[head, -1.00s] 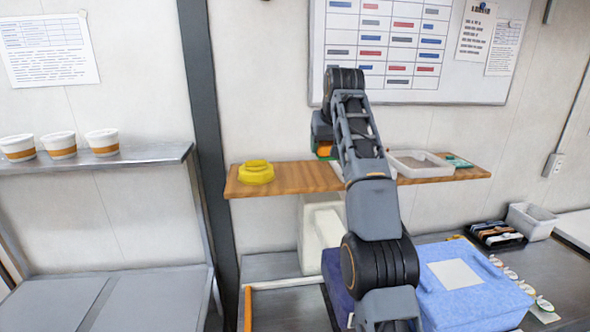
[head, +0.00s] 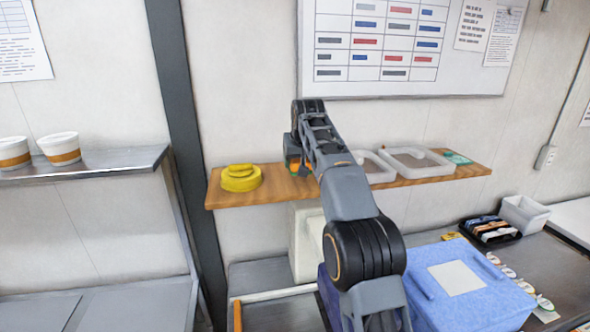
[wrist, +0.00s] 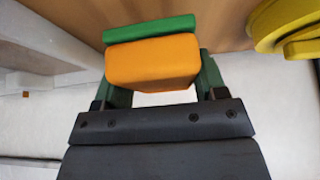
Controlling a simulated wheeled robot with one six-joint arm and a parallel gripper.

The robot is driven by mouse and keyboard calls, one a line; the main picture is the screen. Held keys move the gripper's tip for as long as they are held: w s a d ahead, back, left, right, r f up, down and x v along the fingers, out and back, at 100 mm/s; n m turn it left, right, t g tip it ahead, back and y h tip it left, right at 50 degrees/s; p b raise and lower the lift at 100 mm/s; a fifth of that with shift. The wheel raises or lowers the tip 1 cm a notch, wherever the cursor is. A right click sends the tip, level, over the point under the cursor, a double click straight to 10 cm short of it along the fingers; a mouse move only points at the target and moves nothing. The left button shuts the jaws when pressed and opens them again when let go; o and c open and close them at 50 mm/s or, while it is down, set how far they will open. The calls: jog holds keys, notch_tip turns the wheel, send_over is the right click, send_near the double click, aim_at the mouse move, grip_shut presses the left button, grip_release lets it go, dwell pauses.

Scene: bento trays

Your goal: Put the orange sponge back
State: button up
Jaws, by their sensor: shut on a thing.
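The orange sponge (wrist: 152,62) is held between the dark green fingers of my gripper (wrist: 160,80), in the wrist view. A green strip (wrist: 150,29) lies along its far side. In the head view my gripper (head: 298,168) is at the wooden shelf (head: 275,187), right of a yellow round object (head: 241,178). Only a small part of the sponge shows there, behind my arm. I cannot tell whether the sponge touches the shelf.
Two pale trays, one (head: 377,174) partly behind my arm and one (head: 416,169) farther right, stand on the shelf. A green item (head: 457,158) lies at its right end. Bare shelf lies between the yellow object and my gripper. A blue box (head: 470,305) stands below.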

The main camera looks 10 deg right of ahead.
jog(key=shift+s, duration=0.15)
jog(key=shift+a+f, duration=0.2)
jog(key=shift+f, duration=0.05)
jog(key=shift+x, duration=1.1)
jog(key=shift+s+f, duration=0.4)
jog(key=shift+f, duration=0.1)
jog(key=shift+w+a+f, duration=0.15)
jog(key=shift+a, duration=0.05)
jog(key=shift+d, duration=0.1)
jog(key=shift+f, duration=0.1)
jog(key=o, duration=0.9)
